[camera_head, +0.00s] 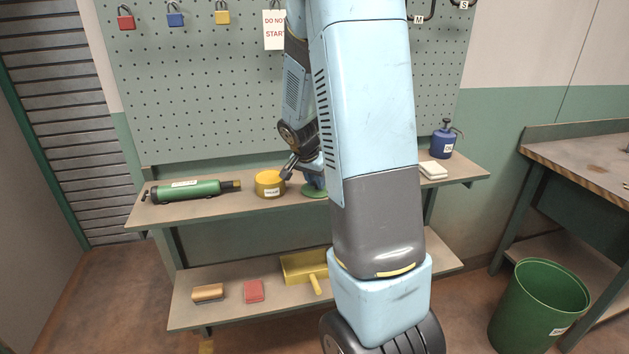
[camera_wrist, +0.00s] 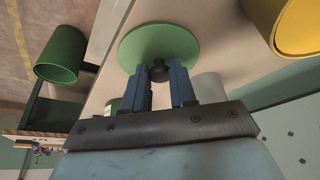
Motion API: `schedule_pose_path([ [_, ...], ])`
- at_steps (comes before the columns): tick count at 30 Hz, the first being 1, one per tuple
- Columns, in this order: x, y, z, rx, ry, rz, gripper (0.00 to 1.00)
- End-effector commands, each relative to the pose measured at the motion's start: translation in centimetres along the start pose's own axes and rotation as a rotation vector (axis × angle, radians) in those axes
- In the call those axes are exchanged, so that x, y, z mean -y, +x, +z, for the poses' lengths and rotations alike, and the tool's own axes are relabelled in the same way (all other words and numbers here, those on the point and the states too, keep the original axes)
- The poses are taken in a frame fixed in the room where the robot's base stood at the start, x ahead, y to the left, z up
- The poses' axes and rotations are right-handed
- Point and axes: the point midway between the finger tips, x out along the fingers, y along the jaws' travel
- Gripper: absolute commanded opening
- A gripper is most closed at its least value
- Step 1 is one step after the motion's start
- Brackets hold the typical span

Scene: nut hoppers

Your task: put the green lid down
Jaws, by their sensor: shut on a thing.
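The green lid (camera_head: 313,191) is a flat round disc at the upper shelf, right of the yellow tub. In the wrist view the lid (camera_wrist: 185,38) faces the camera with a dark knob (camera_wrist: 158,75) at its middle. My gripper (camera_wrist: 158,70) is shut on this knob, one blue finger on each side. In the head view my gripper (camera_head: 315,181) is directly above the lid and hides part of it. I cannot tell whether the lid touches the shelf or hovers just over it.
On the upper shelf (camera_head: 230,205) are a green cylinder tool (camera_head: 187,190), a yellow tub (camera_head: 269,184), white cloths (camera_head: 433,170) and a blue can (camera_head: 443,140). The lower shelf holds a yellow dustpan (camera_head: 303,267), a brush (camera_head: 208,293) and a red block (camera_head: 253,291). A green bin (camera_head: 538,308) stands right.

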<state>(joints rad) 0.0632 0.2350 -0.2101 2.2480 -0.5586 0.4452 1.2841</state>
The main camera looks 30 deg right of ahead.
Motion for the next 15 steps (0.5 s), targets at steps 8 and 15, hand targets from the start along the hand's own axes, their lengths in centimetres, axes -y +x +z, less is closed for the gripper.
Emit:
schedule_pose_path([
  [8,-0.01,0.21,0.06,0.000,0.000,0.000,0.33],
  [15,-0.03,0.21,0.04,0.000,0.001,0.000,0.52],
])
